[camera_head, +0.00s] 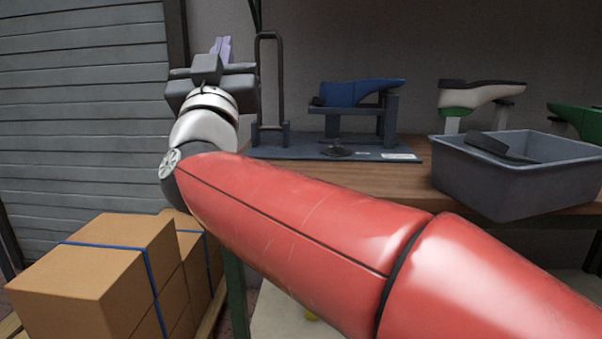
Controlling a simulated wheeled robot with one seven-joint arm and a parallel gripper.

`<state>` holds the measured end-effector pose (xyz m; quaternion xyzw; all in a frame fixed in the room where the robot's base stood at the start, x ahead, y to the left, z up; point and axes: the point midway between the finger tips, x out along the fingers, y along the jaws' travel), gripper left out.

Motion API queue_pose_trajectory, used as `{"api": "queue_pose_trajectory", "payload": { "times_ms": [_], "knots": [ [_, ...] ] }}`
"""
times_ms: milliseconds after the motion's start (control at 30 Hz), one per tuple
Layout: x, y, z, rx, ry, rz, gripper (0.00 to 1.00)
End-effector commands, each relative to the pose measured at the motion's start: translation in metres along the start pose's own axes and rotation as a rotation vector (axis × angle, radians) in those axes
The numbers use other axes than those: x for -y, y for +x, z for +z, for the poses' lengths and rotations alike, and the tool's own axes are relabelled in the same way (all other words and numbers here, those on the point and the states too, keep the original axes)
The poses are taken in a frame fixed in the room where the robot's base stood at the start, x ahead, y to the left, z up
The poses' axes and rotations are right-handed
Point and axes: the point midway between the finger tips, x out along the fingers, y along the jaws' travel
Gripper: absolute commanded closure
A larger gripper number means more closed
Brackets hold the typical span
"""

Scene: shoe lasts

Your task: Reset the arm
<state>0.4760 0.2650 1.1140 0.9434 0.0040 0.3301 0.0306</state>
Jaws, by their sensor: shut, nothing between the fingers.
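My arm reaches from the lower right toward the upper left, its red links filling the lower middle of the head view. At its end, my gripper (221,48) points away from me, left of the workbench's stand. Its light purple fingers are close together, shut and empty. The gripper body partly hides the fingers.
A wooden workbench (408,175) bears a dark stand (270,90), a blue shoe last (357,93) on a fixture, a white-and-green last (482,95), a green last (577,118) and a grey bin (500,185) holding a dark piece. Cardboard boxes (95,260) stand lower left, before a grey shutter (80,110).

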Motion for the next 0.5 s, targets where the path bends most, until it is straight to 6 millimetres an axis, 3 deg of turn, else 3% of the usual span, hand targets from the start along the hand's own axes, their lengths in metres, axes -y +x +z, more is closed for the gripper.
{"api": "queue_pose_trajectory", "payload": {
  "times_ms": [267,500],
  "knots": [
    [-0.005,-0.013,0.021,0.083,-0.017,-0.155,1.0],
    [-0.026,-0.051,0.07,0.302,-0.042,-0.326,1.0]
  ]
}}
